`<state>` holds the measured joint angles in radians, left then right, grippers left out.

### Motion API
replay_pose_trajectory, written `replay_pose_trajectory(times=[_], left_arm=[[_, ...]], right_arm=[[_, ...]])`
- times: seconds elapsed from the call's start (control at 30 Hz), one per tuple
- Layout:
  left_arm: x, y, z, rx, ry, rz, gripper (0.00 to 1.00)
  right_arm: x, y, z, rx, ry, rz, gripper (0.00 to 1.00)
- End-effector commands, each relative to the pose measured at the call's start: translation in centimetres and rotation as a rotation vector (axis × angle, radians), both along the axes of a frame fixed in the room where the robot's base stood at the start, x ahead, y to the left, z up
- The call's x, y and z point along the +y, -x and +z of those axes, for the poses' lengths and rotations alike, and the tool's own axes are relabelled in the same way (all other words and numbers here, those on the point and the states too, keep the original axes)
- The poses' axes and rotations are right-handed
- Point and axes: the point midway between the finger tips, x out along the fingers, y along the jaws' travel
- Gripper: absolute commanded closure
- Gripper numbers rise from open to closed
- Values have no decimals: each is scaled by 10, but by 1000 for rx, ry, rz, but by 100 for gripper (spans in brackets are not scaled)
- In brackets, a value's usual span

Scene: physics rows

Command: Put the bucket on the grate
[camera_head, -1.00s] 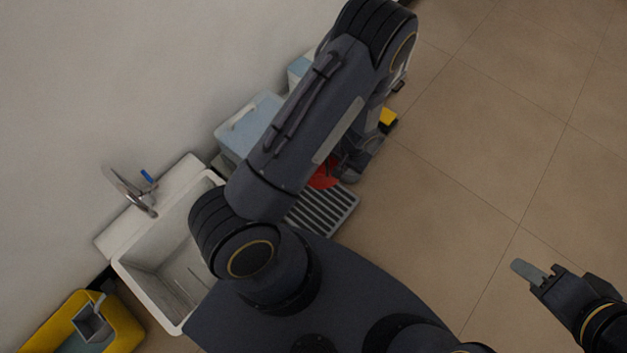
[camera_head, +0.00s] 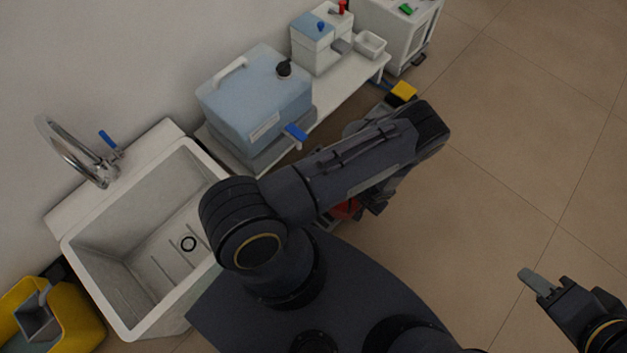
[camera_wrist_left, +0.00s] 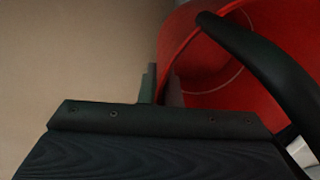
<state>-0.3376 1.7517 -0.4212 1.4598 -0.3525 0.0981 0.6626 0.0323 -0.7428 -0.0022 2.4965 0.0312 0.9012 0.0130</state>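The red bucket (camera_head: 345,208) is mostly hidden behind my left arm in the head view. In the left wrist view the bucket (camera_wrist_left: 215,65) fills the upper right, with its dark curved handle crossing its opening. My left gripper (camera_wrist_left: 160,88) has one finger outside the bucket's wall and one inside, close together on the rim; it looks shut on it. In the head view my left gripper (camera_head: 372,203) is partly covered by its own arm. The grate is almost wholly hidden behind my left arm and the bucket. My right gripper (camera_head: 548,282) is over bare floor, apart from everything; its finger gap is unclear.
A white sink (camera_head: 150,240) with a tap stands at the left, beside a yellow mop bucket (camera_head: 70,325). A blue container (camera_head: 255,100) and a small dispenser (camera_head: 320,40) stand on a low bench along the wall. The tiled floor at the right is clear.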

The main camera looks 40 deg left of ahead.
Motion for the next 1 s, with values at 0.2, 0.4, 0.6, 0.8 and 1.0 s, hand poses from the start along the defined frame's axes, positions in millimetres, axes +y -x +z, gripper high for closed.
replay_pose_trajectory(times=[0.2,0.4,0.6,0.8,1.0], left_arm=[[57,-4,0,1,-1,10,100],[111,-9,-1,0,-1,10,100],[152,-13,0,-1,-2,5,100],[166,-14,1,0,-1,3,100],[171,-13,-24,2,-1,-1,100]], right_arm=[[0,0,-6,0,0,0,64],[0,0,-14,0,0,0,64],[0,0,-20,0,0,0,64],[0,0,-22,0,0,0,64],[0,0,-35,0,0,0,64]])
